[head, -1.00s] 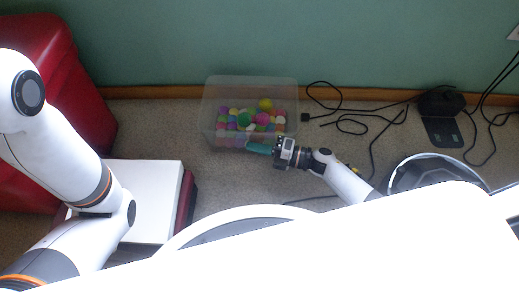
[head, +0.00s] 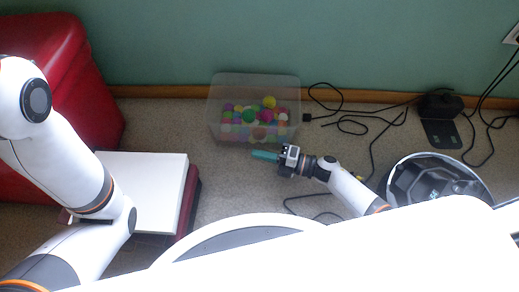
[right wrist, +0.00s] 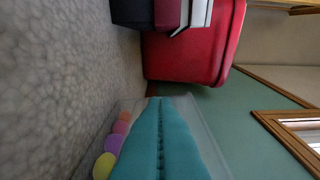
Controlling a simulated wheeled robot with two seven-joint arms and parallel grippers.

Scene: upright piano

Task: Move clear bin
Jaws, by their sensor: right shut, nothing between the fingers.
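The clear bin (head: 288,88) stands on the carpet against the green wall in the head view, upright, with several coloured balls inside. My right gripper (head: 254,154) is just in front of the bin's near side, low, its teal fingers pointing left. In the right wrist view the teal fingers (right wrist: 160,140) are pressed together with nothing between them. The bin's clear wall (right wrist: 208,125) and some balls show behind and beside them. I cannot tell whether the fingers touch the bin. My left arm shows at the left, but its gripper is out of sight.
A red chest (head: 95,90) stands at the left, with a white-topped box (head: 155,190) before it. Black cables (head: 345,120) and a black device (head: 440,115) lie right of the bin. A round grey object (head: 435,182) is at the right. Carpet left of my right gripper is clear.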

